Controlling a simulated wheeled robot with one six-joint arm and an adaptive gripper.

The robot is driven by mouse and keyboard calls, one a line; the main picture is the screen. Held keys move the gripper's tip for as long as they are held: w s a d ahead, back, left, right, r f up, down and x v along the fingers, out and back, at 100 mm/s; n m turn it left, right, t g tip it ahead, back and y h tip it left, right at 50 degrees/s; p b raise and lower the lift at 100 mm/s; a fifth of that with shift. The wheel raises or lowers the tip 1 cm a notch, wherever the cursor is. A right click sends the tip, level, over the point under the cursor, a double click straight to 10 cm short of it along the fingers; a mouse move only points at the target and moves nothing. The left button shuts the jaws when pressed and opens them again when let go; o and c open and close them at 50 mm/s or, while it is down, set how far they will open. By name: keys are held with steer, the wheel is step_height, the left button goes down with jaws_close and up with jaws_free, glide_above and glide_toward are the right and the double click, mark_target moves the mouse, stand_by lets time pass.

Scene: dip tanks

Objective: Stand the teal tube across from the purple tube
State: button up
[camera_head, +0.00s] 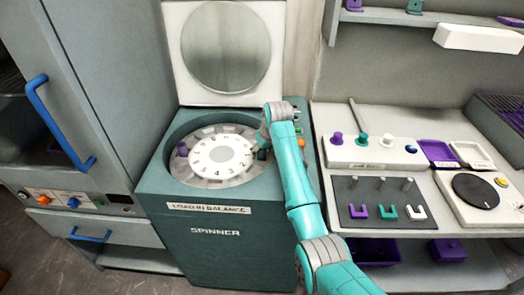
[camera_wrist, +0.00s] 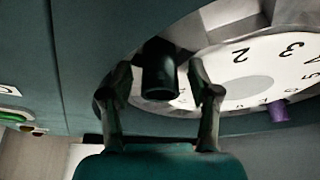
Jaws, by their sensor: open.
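The spinner (camera_head: 218,232) is a teal machine with its lid (camera_head: 225,50) raised and a pale numbered rotor (camera_head: 207,155) inside. The purple tube (camera_head: 182,150) stands at the rotor's left rim; it also shows in the wrist view (camera_wrist: 279,112). The dark teal tube (camera_head: 262,154) is at the rotor's right rim, roughly opposite the purple one. In the wrist view the teal tube (camera_wrist: 160,78) is between the fingers of my gripper (camera_wrist: 162,92), with gaps on both sides. My gripper is open around it. The tube's lower end and seat are not clear.
A bench at right holds a white rack (camera_head: 372,151) with several coloured pegs, a dark board (camera_head: 380,203) with small forks, and a device with a black disc (camera_head: 475,190). A grey cabinet with a blue handle (camera_head: 58,122) stands left. The raised lid stands behind the rotor.

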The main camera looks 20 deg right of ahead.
steer(key=v, duration=1.2)
steer(key=shift+s+r, duration=0.1)
